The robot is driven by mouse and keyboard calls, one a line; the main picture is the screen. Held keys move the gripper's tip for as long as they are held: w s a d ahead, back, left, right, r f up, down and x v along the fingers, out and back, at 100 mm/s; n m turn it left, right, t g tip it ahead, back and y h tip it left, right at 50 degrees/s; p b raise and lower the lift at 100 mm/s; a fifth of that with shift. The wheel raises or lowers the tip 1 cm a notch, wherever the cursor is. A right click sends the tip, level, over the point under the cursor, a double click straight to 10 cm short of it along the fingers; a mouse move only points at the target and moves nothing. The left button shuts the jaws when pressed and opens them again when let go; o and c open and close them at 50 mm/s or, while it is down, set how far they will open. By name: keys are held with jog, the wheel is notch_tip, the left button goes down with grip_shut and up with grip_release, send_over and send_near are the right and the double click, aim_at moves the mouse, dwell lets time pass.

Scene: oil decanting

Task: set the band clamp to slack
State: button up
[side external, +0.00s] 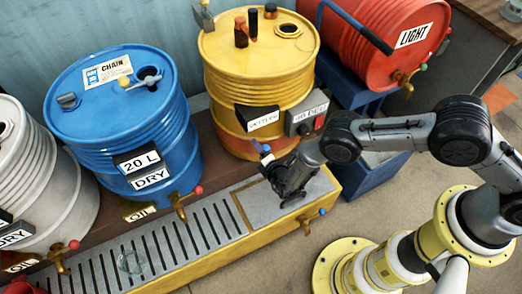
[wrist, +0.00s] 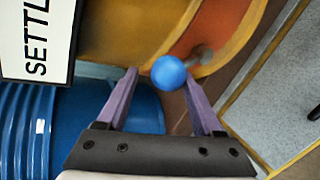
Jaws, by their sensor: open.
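My gripper (side external: 285,176) is at the lower front of the yellow drum (side external: 262,68), beside a small blue ball knob (side external: 266,149). In the wrist view, my gripper (wrist: 159,79) is open. The blue ball knob (wrist: 169,72) is between its purple fingertips, on a grey stem; I cannot tell whether it touches them. A dark blue bar (side external: 352,25) crosses the red drum (side external: 382,40) at the back right. It may be the band clamp, but I cannot tell for sure.
A blue drum (side external: 118,112) and a white drum (side external: 35,160) stand to the left. Red-knobbed taps stick out over the slotted drip tray (side external: 160,250). Another blue-knobbed tap (side external: 311,220) is at the tray's right end. A grey box (side external: 305,119) is just above my gripper.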

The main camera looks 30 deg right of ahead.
jog(key=d, duration=0.1)
jog(key=d+h, duration=0.1)
jog(key=shift+s+d+f, duration=0.3)
jog(key=shift+d+f, duration=0.05)
jog(key=shift+f, duration=0.05)
jog(key=s+a+r, duration=0.2)
jog(key=s+r, duration=0.1)
jog(key=s, duration=0.3)
jog(key=s+a+r+y, duration=0.1)
jog(key=s+r, duration=0.3)
jog(key=s, duration=0.1)
jog(key=shift+s+a, duration=0.35)
jog(key=shift+a, duration=0.05)
